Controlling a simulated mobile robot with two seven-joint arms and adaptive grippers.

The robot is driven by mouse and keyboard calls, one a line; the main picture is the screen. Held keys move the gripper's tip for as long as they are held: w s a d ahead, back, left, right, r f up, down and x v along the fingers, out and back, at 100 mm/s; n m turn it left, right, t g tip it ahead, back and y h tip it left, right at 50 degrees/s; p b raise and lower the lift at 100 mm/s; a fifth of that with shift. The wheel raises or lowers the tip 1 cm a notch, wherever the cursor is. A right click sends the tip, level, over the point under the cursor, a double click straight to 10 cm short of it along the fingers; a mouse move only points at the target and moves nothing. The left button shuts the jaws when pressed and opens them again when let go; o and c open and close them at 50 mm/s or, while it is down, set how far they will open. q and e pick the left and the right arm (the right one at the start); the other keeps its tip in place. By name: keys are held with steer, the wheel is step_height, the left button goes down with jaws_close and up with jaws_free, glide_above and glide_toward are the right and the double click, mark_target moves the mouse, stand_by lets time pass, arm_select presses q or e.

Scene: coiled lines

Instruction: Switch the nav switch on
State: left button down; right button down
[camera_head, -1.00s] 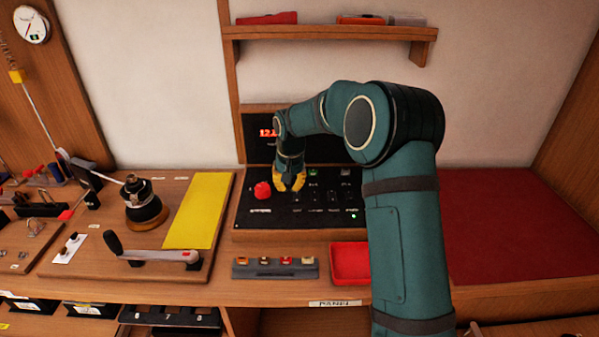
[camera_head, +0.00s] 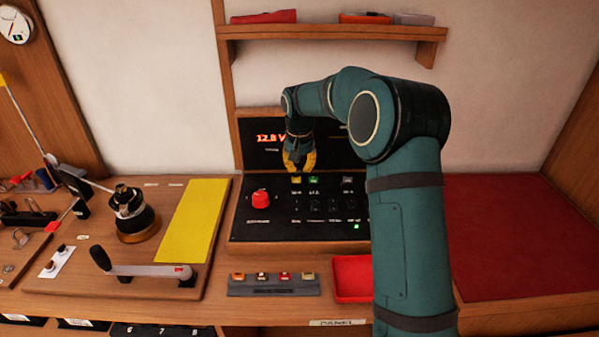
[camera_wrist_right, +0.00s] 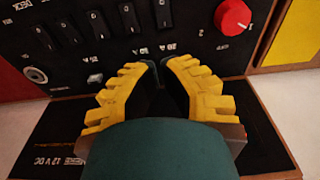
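The black switch panel (camera_head: 245,225) carries a row of dark rocker switches (camera_head: 315,206), with small labels too blurred to pick out the nav switch. Several rockers (camera_wrist_right: 98,22) show upside down at the top of the right wrist view. My right gripper (camera_head: 299,171) has yellow fingers pointing down at the panel's back edge, behind the switch row. In the right wrist view its fingertips (camera_wrist_right: 160,66) are drawn together with nothing held, just short of the rockers. I cannot tell whether they touch the panel. My left gripper is out of view.
A red knob (camera_head: 260,198) sits left of the switches. A display (camera_head: 270,138) stands at the back. A red tray (camera_head: 352,290) and a grey fuse strip (camera_head: 273,286) lie in front.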

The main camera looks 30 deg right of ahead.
mark_target(300, 199)
steer(key=f, duration=0.3)
steer(key=f+b, duration=0.1)
steer(key=f, duration=0.3)
steer(key=w+f, duration=0.1)
steer(key=f, duration=0.2)
steer(key=shift+w+d+f, duration=0.1)
steer(key=shift+d+f, duration=0.25)
steer(key=shift+f+b, duration=0.3)
steer(key=shift+f, duration=0.3)
steer(key=shift+f, duration=0.1)
steer(key=shift+w+d+f, duration=0.1)
steer(key=shift+w+f, duration=0.05)
steer(key=shift+f, duration=0.1)
steer(key=shift+r, duration=0.1)
steer(key=shift+r+p, duration=0.6)
steer(key=shift+r, duration=0.15)
